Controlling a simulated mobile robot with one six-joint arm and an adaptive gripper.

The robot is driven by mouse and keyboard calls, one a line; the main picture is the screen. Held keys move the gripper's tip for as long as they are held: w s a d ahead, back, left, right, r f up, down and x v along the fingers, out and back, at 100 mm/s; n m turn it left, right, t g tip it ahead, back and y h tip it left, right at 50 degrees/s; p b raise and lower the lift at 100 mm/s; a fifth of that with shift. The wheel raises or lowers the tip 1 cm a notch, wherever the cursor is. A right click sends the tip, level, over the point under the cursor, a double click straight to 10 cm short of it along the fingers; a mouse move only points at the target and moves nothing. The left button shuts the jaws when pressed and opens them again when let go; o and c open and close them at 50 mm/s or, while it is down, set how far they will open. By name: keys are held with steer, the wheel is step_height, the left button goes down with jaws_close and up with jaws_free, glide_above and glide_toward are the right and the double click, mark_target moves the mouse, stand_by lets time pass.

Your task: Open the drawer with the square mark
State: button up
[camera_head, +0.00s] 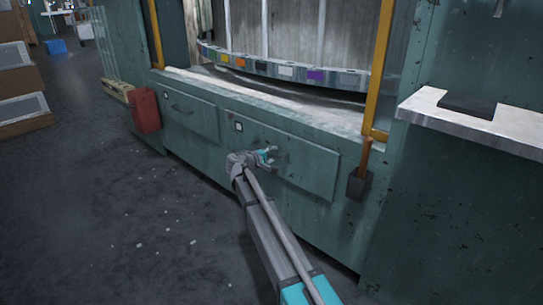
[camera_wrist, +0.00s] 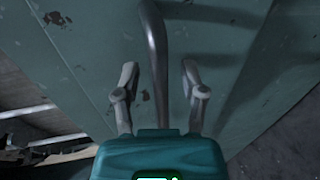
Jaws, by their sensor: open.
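The right drawer (camera_head: 312,172) is a green panel low in the machine's front, shut. A small white plate with a dark, square-looking mark (camera_head: 239,127) sits at its upper left. My gripper (camera_head: 269,156) is at the left part of this drawer's front. In the wrist view my gripper (camera_wrist: 160,72) is open, with one finger on each side of a grey bar handle (camera_wrist: 156,45). The fingers look apart from the bar. The handle's lower end is hidden behind my gripper body. In the head view my gripper hides most of the handle.
A left drawer (camera_head: 190,115) has its own handle and a small mark (camera_head: 166,96), too small to read. A red box (camera_head: 145,109) stands at its left. A dark box (camera_head: 359,185) hangs below a yellow post on the right. A bench (camera_head: 470,125) juts out at right. The floor at left is mostly clear.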

jaws_close()
steer(key=shift+s+d, duration=0.15)
steer(key=shift+s, duration=0.05)
